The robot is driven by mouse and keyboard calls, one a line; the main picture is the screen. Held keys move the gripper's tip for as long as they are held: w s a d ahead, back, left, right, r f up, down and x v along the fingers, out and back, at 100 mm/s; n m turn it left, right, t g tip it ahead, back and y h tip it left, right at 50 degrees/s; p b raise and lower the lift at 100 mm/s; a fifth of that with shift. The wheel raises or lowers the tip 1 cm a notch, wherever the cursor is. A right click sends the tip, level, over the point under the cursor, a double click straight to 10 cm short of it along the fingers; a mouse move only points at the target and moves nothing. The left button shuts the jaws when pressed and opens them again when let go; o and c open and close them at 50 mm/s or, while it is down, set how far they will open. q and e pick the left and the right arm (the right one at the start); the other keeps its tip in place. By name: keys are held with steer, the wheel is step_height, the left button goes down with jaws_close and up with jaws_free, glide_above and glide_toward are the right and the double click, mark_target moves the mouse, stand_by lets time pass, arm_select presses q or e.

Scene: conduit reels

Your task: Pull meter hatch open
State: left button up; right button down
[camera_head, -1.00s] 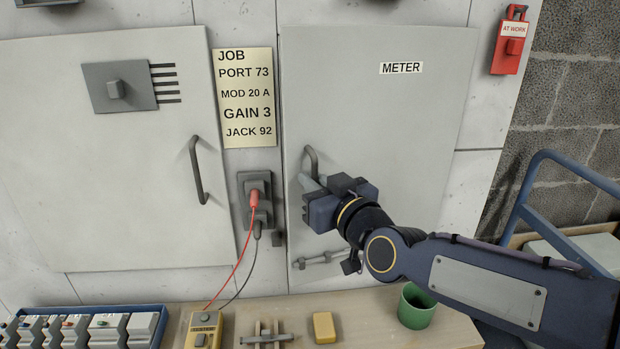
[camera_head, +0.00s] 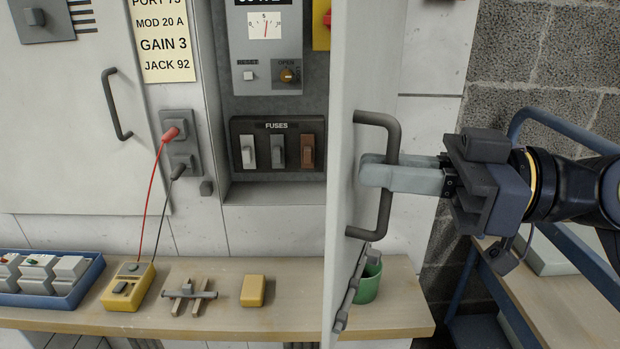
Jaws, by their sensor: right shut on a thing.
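The meter hatch (camera_head: 345,90) stands swung open, seen nearly edge-on, with its outer face to the right. Its dark handle (camera_head: 387,215) is a vertical bar on that face. My right gripper (camera_head: 372,172) comes in from the right and is shut on the handle, its pale fingers around the bar. Inside the open recess, a grey meter unit (camera_head: 265,60) with a dial shows above a fuse panel (camera_head: 279,144) with several switches. The left gripper is not in view.
A shelf (camera_head: 230,318) below holds a yellow tester (camera_head: 128,287), a small rack (camera_head: 190,296), a yellow block (camera_head: 253,291) and a blue tray (camera_head: 50,285). A green cup (camera_head: 369,282) is partly behind the hatch. A blue cart frame (camera_head: 560,125) stands at right.

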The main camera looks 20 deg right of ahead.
steer(key=s+d+n+g+y+p, duration=0.1)
steer(key=s+d+g, duration=0.1)
steer(key=d, duration=0.5)
steer(key=s+d+n+g+p, duration=0.1)
steer(key=s+d+n+g, duration=0.1)
steer(key=d, duration=0.5)
steer(key=shift+s+d+g+y, duration=0.2)
steer(key=shift+s+g+y, duration=0.25)
steer(key=shift+s, duration=0.3)
steer(key=shift+r, duration=0.1)
steer(key=c, duration=1.6)
jaws_free()
steer(key=shift+n+g, duration=0.25)
steer(key=shift+n, duration=0.05)
steer(key=shift+a, duration=0.1)
